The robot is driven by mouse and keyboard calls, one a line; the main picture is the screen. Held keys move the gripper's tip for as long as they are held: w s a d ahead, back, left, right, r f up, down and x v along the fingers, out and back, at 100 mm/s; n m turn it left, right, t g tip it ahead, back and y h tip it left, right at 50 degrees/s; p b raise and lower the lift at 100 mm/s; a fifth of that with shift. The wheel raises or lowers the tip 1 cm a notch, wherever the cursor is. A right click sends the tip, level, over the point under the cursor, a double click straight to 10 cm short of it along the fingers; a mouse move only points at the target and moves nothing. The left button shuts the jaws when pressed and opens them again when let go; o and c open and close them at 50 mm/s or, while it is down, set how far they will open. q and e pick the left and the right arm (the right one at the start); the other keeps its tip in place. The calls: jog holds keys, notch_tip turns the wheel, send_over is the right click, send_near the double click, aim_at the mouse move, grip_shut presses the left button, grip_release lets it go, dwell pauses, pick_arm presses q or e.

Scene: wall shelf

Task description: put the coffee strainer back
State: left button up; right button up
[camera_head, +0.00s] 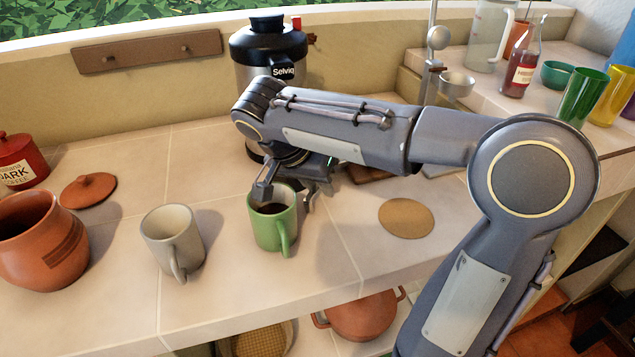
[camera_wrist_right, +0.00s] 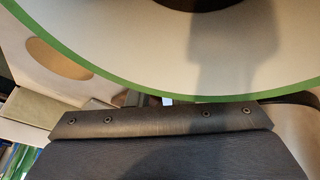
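I cannot clearly pick out a coffee strainer in either view. A green mug (camera_head: 268,232) with dark liquid inside stands on the tiled counter. My right gripper (camera_head: 287,194) is at the mug's far rim, with its two fingers spread apart. I cannot tell whether it touches the mug. In the right wrist view, a large green rim (camera_wrist_right: 130,83) with a pale inside fills the upper part, very close to the camera. My left gripper is not in view.
A grey mug (camera_head: 172,240), a terracotta pot (camera_head: 42,245) and its lid (camera_head: 88,190) stand to the left. A black-topped Selviq machine (camera_head: 268,45) is behind my arm. A metal stand (camera_head: 432,45) with a small metal cup (camera_head: 457,85) is at the right. A round cork mat (camera_head: 406,218) lies bare.

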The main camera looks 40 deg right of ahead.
jog(key=shift+o, duration=0.7)
jog(key=shift+r+p, duration=0.3)
jog(key=shift+r, duration=0.05)
jog(key=p+v, duration=0.2)
jog(key=v, duration=1)
jog(key=shift+r+p, duration=0.2)
jog(key=shift+p, duration=0.2)
